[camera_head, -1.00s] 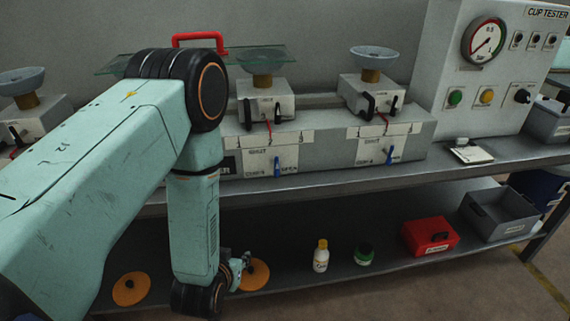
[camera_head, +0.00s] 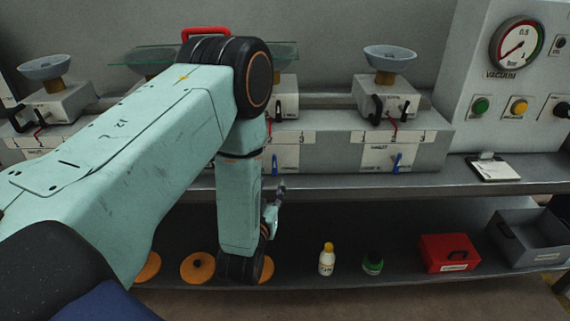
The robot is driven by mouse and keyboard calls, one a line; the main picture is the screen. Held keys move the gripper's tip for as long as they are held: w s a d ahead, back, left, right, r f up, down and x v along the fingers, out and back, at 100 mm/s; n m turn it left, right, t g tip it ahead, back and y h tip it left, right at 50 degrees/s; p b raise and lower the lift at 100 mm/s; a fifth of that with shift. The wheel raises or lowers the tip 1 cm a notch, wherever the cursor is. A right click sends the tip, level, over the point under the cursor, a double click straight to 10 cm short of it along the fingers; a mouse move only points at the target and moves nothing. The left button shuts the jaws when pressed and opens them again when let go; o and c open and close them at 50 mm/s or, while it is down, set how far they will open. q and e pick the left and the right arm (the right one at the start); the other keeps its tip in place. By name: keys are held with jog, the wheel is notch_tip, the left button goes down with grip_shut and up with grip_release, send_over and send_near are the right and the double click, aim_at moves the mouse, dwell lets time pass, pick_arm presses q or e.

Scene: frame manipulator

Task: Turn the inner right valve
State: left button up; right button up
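Two small blue valve handles show on the grey bench block's front: one (camera_head: 274,163) near the picture's middle, just right of my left forearm, and one (camera_head: 397,162) further right. Which is the inner right valve I cannot tell for sure. Each is below a station with a black handle, such as the right one (camera_head: 378,108). My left gripper (camera_head: 276,200) is small, partly hidden by its wrist, and sits below the middle blue handle, apart from it in the picture. Whether its fingers are open is unclear. My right gripper is not in view.
A shelf edge (camera_head: 420,190) runs below the block. On the lower shelf are orange discs (camera_head: 197,266), a white bottle (camera_head: 327,259), a green jar (camera_head: 373,262), a red box (camera_head: 449,253) and a grey bin (camera_head: 530,238). A gauge panel (camera_head: 500,60) stands at right.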

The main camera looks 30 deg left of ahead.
aim_at(273, 166)
pick_arm(q)
jog(key=shift+t, duration=0.4)
jog(key=w+a, duration=0.1)
jog(key=w, duration=0.1)
jog(key=w+a+r, duration=0.1)
jog(key=w, duration=0.1)
jog(key=w+a, duration=0.1)
jog(key=w, duration=0.1)
jog(key=shift+w+a+r, duration=0.1)
jog(key=shift+r, duration=0.25)
jog(key=shift+w+d+r, duration=0.15)
jog(key=shift+w+d, duration=0.05)
jog(key=shift+w, duration=0.2)
jog(key=shift+a+f, duration=0.2)
jog(key=shift+c, duration=1.1)
jog(key=shift+d+r, duration=0.15)
jog(key=shift+d, duration=0.05)
jog(key=c, duration=0.5)
jog(key=shift+a, duration=0.1)
grip_shut()
